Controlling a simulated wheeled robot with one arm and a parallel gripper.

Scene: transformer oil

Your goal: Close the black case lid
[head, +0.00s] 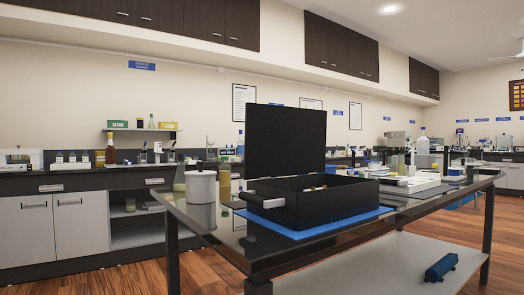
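The black case (335,203) sits on a blue mat (290,231) on the dark glossy table. Its lid (284,138) stands open, about upright, along the far side of the case. A light grey handle (265,201) is on the case's left end. Small pale items show just above the rim inside; most of the inside is hidden by the front wall. My gripper is not in view.
A white lidded pot (201,187) and a yellowish cylinder (224,179) stand left of the case. Trays and bottles (423,145) crowd the table to the right.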

